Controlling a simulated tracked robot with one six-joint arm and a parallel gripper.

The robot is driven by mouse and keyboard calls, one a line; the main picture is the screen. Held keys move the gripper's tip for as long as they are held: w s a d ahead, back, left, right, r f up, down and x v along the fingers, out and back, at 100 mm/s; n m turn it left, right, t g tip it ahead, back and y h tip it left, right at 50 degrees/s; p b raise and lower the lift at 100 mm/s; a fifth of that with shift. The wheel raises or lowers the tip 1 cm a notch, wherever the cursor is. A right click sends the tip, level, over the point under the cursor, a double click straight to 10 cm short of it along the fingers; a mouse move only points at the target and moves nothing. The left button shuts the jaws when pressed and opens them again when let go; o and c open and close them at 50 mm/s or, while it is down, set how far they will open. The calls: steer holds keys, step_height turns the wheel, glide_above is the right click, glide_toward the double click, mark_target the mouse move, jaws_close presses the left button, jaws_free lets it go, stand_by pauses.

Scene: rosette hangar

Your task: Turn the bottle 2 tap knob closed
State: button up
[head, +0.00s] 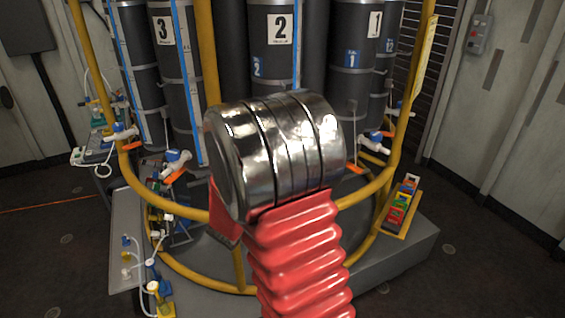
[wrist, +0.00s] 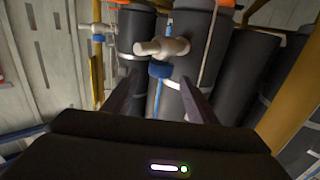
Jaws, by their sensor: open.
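Bottle 2 (head: 262,75), a dark cylinder with a white "2" label, stands at the back middle in the head view. Its lower part is hidden behind my silver and red arm, and I cannot make out its tap there. In the wrist view a white tap (wrist: 162,47) with a blue end (wrist: 160,70) is ahead, against a dark bottle. I cannot tell for sure which bottle this tap belongs to. My gripper (wrist: 161,82) is open, its two dark fingers either side of and below the blue end, seemingly apart from it. The head view hides my gripper.
A yellow rail ring (head: 180,207) surrounds the bottles. A tray of coloured items (head: 400,205) sits at the right on the grey base.

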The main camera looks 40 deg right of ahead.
steer(key=v, duration=0.8)
stand_by(0.4)
